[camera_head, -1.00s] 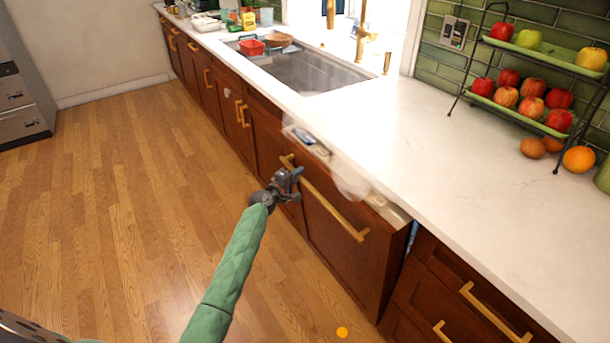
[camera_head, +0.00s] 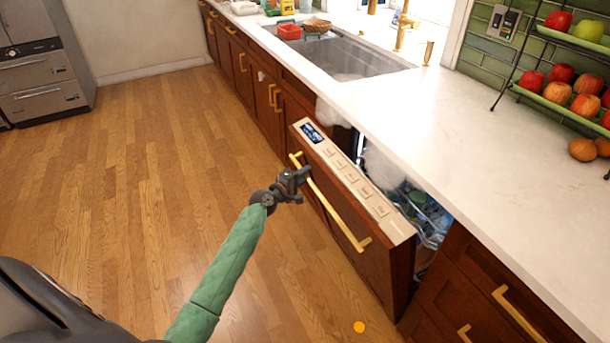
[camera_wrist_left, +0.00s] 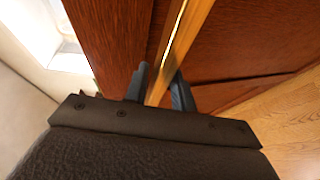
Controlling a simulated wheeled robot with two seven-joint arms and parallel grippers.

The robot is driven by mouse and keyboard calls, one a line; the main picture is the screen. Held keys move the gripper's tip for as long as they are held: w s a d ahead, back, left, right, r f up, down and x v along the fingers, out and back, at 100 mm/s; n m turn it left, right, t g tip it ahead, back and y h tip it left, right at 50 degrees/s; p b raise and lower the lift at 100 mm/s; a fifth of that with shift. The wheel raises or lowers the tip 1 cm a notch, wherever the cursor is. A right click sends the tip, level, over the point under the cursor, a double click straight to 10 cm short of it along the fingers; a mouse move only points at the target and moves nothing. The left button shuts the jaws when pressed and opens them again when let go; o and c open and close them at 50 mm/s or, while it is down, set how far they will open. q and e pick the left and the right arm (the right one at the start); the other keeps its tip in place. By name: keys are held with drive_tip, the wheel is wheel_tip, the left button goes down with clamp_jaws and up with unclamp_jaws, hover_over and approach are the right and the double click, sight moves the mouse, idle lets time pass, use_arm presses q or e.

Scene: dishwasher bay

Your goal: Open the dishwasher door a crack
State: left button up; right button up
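The dishwasher door (camera_head: 350,215) is a wooden panel with a pale control strip on its top edge. It is tilted outward, partly open, with a visible gap to the counter. Its long gold handle (camera_head: 330,205) runs across the front. My left gripper (camera_head: 303,174) is at the handle's upper left part. In the left wrist view the handle (camera_wrist_left: 180,50) passes between the fingers of my left gripper (camera_wrist_left: 161,80), which look closed around it. A rack with dishes (camera_head: 428,215) partly shows inside the dishwasher. My right gripper is not in view.
The white counter (camera_head: 450,140) runs above the dishwasher, with a sink (camera_head: 340,62) farther back. Drawers (camera_head: 480,290) adjoin on the right. The wooden floor (camera_head: 150,170) is clear on the left.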

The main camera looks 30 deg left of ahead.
use_arm(q)
drive_tip(key=shift+o, duration=0.7)
